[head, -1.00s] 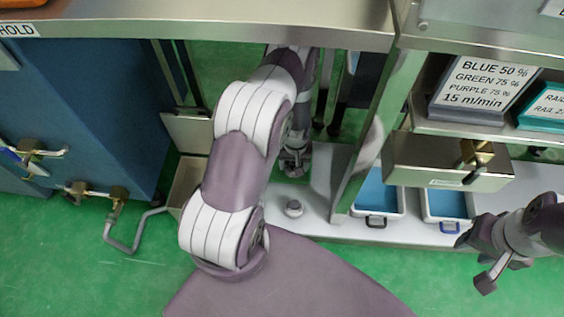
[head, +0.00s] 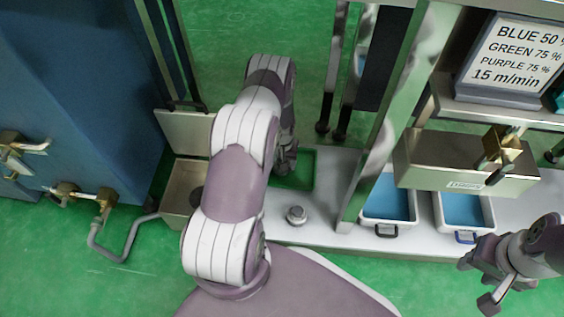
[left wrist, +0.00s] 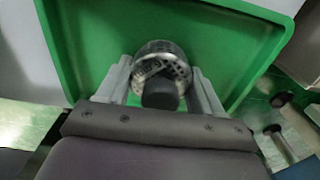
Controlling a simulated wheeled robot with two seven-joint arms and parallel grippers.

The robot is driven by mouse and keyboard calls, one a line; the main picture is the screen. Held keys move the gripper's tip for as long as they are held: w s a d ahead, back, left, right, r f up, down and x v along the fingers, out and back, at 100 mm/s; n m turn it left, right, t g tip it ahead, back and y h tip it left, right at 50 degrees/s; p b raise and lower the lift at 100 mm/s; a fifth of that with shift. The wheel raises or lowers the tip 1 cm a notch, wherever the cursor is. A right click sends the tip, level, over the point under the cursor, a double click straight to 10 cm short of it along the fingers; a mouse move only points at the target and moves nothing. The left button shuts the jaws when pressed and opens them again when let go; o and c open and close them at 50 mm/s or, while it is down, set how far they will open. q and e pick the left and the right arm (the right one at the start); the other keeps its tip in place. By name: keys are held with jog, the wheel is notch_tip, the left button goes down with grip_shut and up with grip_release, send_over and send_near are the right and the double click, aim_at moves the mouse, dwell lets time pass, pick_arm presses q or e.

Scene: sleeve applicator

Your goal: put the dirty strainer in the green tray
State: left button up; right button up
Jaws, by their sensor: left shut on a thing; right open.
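The green tray (head: 304,172) lies on the pale low shelf, partly covered by my left arm in the head view. It fills much of the left wrist view (left wrist: 95,40). My left gripper (left wrist: 162,80) is shut on the strainer (left wrist: 163,52), a round perforated metal cup with a dark knob (left wrist: 160,94). The strainer is over the tray floor; I cannot tell whether it touches it. In the head view my arm hides the strainer. My right gripper (head: 476,283) is open and empty at the lower right.
A small round metal piece (head: 296,215) sits on the shelf in front of the tray. An open metal box (head: 177,190) with a raised lid stands left. Two blue-filled trays (head: 388,204) (head: 463,212) are right of a metal post (head: 387,130).

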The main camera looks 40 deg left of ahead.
pick_arm(q)
jog(key=o, duration=1.2)
notch_tip(320, 180, up, 12)
jog(key=p, duration=0.7)
jog(key=shift+f+p, duration=0.15)
jog(key=shift+p, duration=0.25)
jog(key=shift+r, duration=0.3)
